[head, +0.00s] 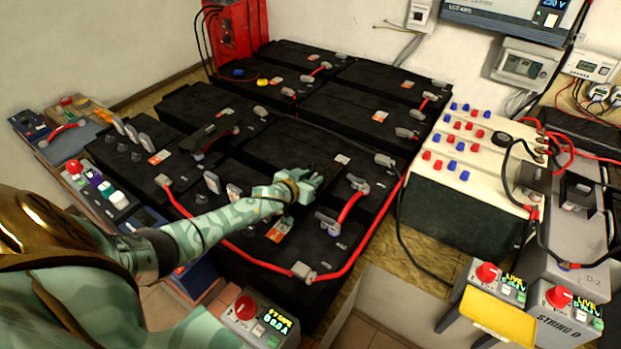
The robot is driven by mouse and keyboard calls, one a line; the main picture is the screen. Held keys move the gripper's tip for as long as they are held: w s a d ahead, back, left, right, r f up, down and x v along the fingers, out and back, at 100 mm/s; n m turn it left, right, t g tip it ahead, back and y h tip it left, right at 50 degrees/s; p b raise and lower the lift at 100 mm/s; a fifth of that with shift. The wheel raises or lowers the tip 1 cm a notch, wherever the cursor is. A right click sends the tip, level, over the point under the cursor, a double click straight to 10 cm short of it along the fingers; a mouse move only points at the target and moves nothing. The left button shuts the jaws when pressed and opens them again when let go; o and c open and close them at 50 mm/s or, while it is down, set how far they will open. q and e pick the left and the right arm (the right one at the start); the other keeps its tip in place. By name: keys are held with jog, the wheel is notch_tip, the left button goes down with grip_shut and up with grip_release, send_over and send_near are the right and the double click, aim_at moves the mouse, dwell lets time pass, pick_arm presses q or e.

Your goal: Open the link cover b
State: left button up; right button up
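Black batteries stand in rows with small grey link covers on their terminals. One cover (327,222) and another cover (358,184) sit on a red cable just right of my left gripper. Two grey flaps, one (212,182) and another (234,192), stand upright left of it. I can read no letter b, so I cannot tell which cover is b. My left gripper (318,180) is over the middle of the near batteries, at the end of my teal arm. Its dark fingers blend into the black battery, so its opening and any contact are unclear. My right gripper is not in view.
A red cable (245,255) loops along the near battery edge. A cream-topped battery block (462,190) with red and blue caps stands at the right. A control box with a red knob (245,308) is at the front. Grey upright flaps (132,134) stand at the left.

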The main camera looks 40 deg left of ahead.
pick_arm(q)
jog(key=shift+s+r, duration=0.2)
jog(key=shift+s, duration=0.1)
jog(key=a+p+v, duration=0.1)
jog(key=p+v, duration=0.5)
jog(key=v, duration=0.9)
jog(key=shift+s+d+p, duration=0.3)
jog(key=shift+s+d, duration=0.05)
jog(key=shift+d, duration=0.15)
